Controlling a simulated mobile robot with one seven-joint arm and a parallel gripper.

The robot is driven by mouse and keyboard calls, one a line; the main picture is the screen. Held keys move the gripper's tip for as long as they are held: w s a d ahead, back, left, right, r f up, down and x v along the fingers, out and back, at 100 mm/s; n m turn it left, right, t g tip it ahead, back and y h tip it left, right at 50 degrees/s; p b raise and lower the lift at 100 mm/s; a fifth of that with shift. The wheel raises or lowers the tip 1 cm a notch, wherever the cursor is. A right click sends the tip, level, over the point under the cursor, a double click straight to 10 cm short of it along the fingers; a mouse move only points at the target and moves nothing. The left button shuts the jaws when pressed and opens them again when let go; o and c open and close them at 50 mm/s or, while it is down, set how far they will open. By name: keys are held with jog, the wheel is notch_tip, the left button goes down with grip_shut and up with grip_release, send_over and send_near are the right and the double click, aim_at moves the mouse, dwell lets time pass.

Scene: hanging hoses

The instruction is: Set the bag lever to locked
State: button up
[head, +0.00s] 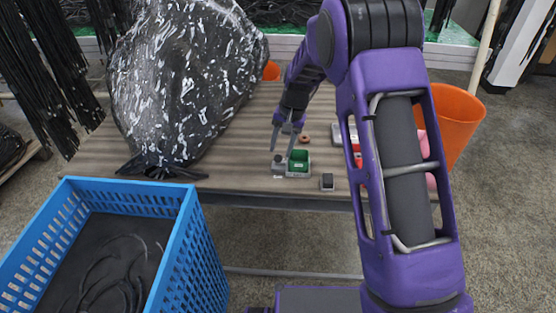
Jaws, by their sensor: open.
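A large shiny black bag (185,80) stands on the wooden table (235,135), its tied dark end at the front edge. Right of it, near the front edge, sits a small device with a green block (298,160) and a grey part (278,164) on its left. I cannot make out which part is the bag lever, or its setting. My gripper (283,146) is open and points down just above and behind this device, with nothing visible between its fingers. Whether a fingertip touches the device is unclear.
A small dark-grey block (327,181) lies right of the device, and a small orange-brown ring (305,139) behind it. Red and white items lie partly behind my arm. A blue crate (195,245) with black hoses stands front left. An orange bin (460,115) is at right.

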aim_at(279, 155)
jog(key=f, duration=0.2)
jog(key=a+f, duration=0.1)
jog(key=f, duration=0.2)
jog(key=shift+w+f, duration=0.1)
jog(key=shift+f, duration=0.05)
grip_shut()
dwell(1.3)
